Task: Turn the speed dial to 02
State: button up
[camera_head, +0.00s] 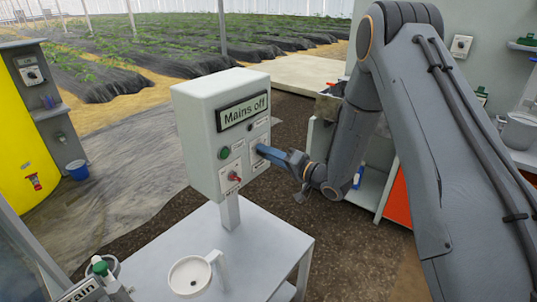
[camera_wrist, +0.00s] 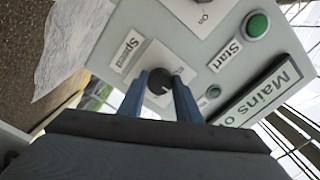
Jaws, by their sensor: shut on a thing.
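A pale control box (camera_head: 185,130) stands on a post, its display (camera_head: 243,110) reading "Mains off". In the wrist view the black speed dial (camera_wrist: 158,79) sits on a white plate beside the label "Speed" (camera_wrist: 129,51). My gripper (camera_wrist: 161,84) is shut on the dial, one blue finger on each side. In the head view my gripper (camera_head: 262,150) reaches the box face from the right and hides the dial. The dial's scale marks and setting are too small or hidden to read.
A green start button (camera_head: 224,153) and a red switch (camera_head: 234,176) sit left of my gripper on the same face. A yellow tank (camera_head: 25,130) stands at the left.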

jog(key=o, duration=1.1)
jog(key=shift+a, duration=0.2)
jog(key=shift+c, duration=0.2)
jog(key=shift+d, duration=0.1)
jog(key=b+v, duration=0.2)
jog(key=v, duration=0.6)
